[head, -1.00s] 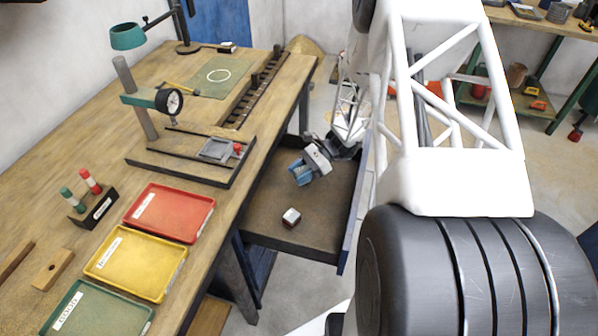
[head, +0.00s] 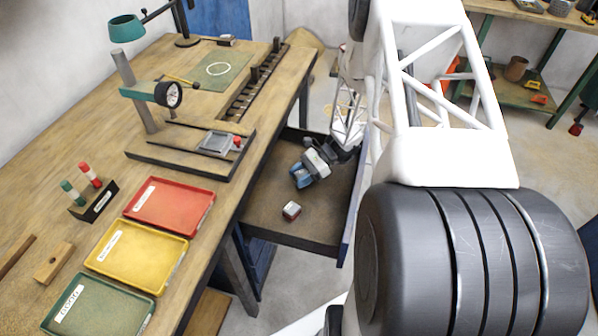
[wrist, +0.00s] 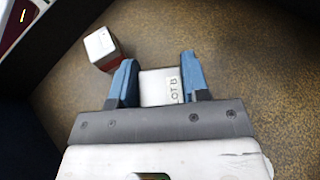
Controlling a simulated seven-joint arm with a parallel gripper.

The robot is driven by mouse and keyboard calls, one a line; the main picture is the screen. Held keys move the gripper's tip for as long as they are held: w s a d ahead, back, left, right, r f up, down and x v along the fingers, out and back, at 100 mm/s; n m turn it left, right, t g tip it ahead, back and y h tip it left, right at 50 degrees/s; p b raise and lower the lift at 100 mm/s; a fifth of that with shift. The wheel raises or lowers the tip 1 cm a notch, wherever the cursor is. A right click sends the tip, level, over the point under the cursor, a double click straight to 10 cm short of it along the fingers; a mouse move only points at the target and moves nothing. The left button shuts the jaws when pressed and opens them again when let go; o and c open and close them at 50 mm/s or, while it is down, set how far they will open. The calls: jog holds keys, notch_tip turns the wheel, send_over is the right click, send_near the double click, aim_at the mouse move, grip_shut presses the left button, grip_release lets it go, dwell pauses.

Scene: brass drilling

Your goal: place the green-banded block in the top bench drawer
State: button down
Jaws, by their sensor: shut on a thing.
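The open bench drawer (head: 262,208) sticks out from the bench, with a brown floor and a blue front. My gripper (head: 299,177) reaches into it from the back right, low over the drawer floor. A second block (head: 291,210), white with a red band, lies in the drawer, apart from my gripper, and shows in the wrist view (wrist: 101,48).
The bench top (head: 60,150) holds red (head: 170,205), yellow (head: 135,255) and green (head: 98,308) trays and a dial gauge stand (head: 145,110). The bench edge borders the drawer on the left; its blue front panel (head: 347,225) borders it on the right.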

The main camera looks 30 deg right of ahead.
jog(key=shift+f, duration=0.85)
jog(key=shift+f, duration=0.6)
dwell(0.4)
jog(key=c, duration=0.5)
grip_release()
jog(key=shift+r, duration=0.2)
notch_tip(320, 180, up, 31)
dwell(1.0)
dwell(0.5)
